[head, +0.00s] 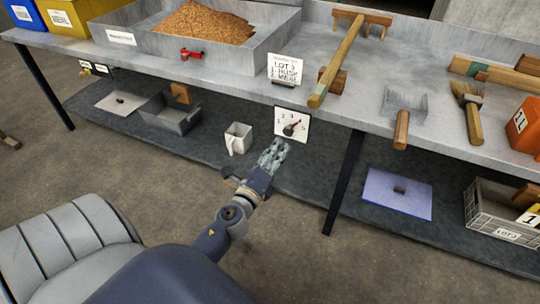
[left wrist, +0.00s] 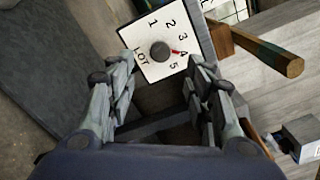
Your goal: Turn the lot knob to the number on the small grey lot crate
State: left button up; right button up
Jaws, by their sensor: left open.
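The lot knob (head: 291,127) sits on a white square dial plate (head: 281,115) at the front edge of the table. In the left wrist view the round dark knob (left wrist: 160,52) shows on its plate (left wrist: 135,38), with numbers 1 to 5 and the word LOT. Its red pointer is close to the 4. My left gripper (head: 275,151) is open and empty, just below and in front of the dial, apart from it; its fingers (left wrist: 158,82) frame the knob. The small grey lot crate (head: 480,212) is on the lower shelf at right; its label number is too small to read surely.
A wooden rake (head: 337,65) overhangs the table edge. A white cup (head: 238,138) and a grey bin (head: 172,115) are on the lower shelf. A table leg (head: 343,183) stands right of my gripper.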

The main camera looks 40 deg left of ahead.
pick_arm(q)
jog(key=shift+v, duration=1.45)
